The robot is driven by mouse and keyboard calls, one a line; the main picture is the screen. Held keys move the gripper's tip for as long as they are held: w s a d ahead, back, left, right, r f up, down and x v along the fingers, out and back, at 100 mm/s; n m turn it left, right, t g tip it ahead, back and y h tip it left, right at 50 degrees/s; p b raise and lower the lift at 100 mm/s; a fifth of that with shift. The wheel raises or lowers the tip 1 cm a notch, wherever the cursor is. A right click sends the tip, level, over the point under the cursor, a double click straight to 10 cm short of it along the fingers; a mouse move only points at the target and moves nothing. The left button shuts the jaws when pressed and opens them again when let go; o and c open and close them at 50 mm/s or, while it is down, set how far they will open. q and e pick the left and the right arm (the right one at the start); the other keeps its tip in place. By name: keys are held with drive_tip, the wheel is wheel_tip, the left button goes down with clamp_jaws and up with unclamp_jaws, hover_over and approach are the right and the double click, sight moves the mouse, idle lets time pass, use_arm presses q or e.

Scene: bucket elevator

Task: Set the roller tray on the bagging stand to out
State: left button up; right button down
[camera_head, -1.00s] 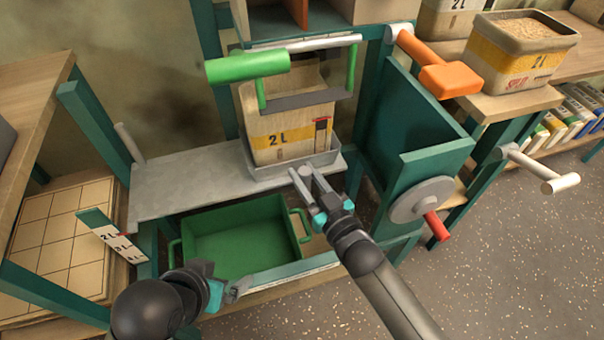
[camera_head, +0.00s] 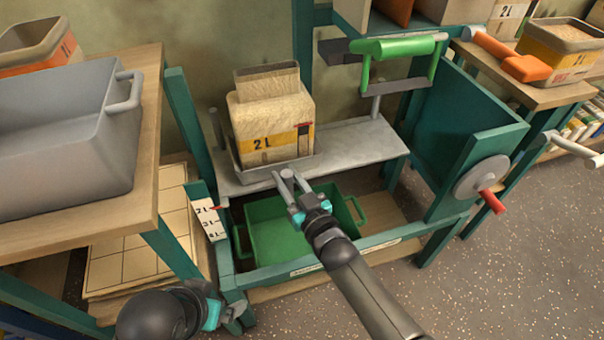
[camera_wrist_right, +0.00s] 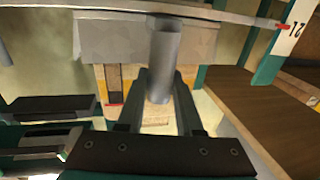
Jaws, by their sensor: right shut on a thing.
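The roller tray (camera_head: 308,163) is a shallow grey tray at the left end of the grey shelf (camera_head: 362,143) of the teal bagging stand. It carries an upright tan bag (camera_head: 262,118) marked 2 L, with an open top. My right gripper (camera_head: 288,180) is shut on the grey handle (camera_head: 288,173) at the tray's front. In the right wrist view the handle (camera_wrist_right: 163,60) stands between the fingers, with the tray's grey wall (camera_wrist_right: 100,38) behind. My left gripper (camera_head: 233,312) is low at the left, away from the tray; its finger opening is unclear.
A green-handled clamp (camera_head: 398,47) hangs above the shelf's right part, clear of the bag. A green bin (camera_head: 292,232) sits below the shelf. A grey tub (camera_head: 60,135) stands on the left table. A crank wheel (camera_head: 482,177) with a red handle is at the right.

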use_arm(q)
drive_tip(key=shift+w+f, duration=0.15)
drive_tip(key=shift+w, duration=0.1)
use_arm(e)
drive_tip(key=shift+s+a, duration=0.3)
drive_tip(key=shift+a, duration=0.55)
drive_tip(key=shift+s+a, duration=0.25)
drive_tip(key=shift+a, duration=0.55)
drive_tip(key=shift+s+a, duration=0.3)
drive_tip(key=shift+a, duration=0.55)
use_arm(q)
drive_tip(key=shift+s, duration=0.1)
use_arm(e)
drive_tip(key=c, duration=0.6)
unclamp_jaws()
drive_tip(key=shift+a, duration=0.1)
use_arm(q)
drive_tip(key=shift+a, duration=0.1)
drive_tip(key=s+f+g+p, duration=0.1)
drive_tip(key=s+f+p, duration=0.1)
drive_tip(key=f, duration=0.4)
drive_tip(key=s+f+g+p, duration=0.1)
drive_tip(key=f+p, duration=0.3)
drive_tip(key=f, duration=0.2)
drive_tip(key=shift+s+a, duration=0.3)
drive_tip(key=shift+s, duration=0.05)
use_arm(e)
drive_tip(key=v, duration=1.5)
drive_tip(key=shift+s, duration=0.1)
